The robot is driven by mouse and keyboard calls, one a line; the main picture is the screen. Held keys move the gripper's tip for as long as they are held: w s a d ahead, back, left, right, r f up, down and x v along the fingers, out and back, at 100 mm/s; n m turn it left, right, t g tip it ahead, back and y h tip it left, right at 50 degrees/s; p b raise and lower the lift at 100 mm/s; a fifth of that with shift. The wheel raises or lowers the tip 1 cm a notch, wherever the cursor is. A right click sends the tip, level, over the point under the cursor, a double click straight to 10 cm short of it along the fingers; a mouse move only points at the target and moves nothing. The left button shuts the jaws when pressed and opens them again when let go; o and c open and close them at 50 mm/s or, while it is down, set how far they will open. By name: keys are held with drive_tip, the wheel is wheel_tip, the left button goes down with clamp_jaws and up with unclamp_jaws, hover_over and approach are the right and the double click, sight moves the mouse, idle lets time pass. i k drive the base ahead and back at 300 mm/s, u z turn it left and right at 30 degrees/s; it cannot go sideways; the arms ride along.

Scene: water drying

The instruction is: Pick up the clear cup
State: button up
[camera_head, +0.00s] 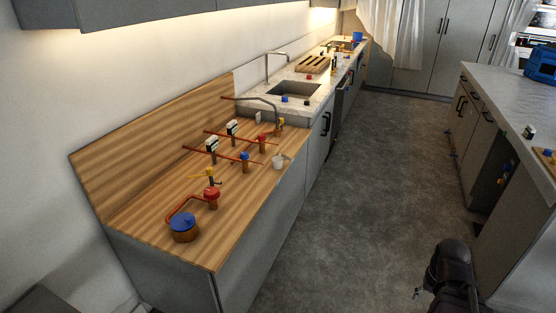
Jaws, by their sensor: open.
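A small whitish, see-through cup (279,161) stands upright near the front edge of the wooden counter (150,243), to the right of a blue-topped copper fitting. It looks empty, but it is too small to be sure. A dark part of my own arm shows at the bottom right, above the floor and well away from the cup. I cannot make out gripper fingers on it. Nothing touches the cup from my side.
Copper pipes with red and blue valves (183,225) stand on the wood close to the cup. Beyond are a sink (293,89) and a slatted wooden rack (312,64). The grey floor (350,200) is clear up to an island counter (510,95) on the right.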

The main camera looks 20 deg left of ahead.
sight(278, 163)
drive_tip(key=u, duration=0.2)
drive_tip(key=i, duration=0.7)
drive_tip(key=u, duration=0.8)
drive_tip(key=i, duration=0.45)
drive_tip(key=u, duration=0.25)
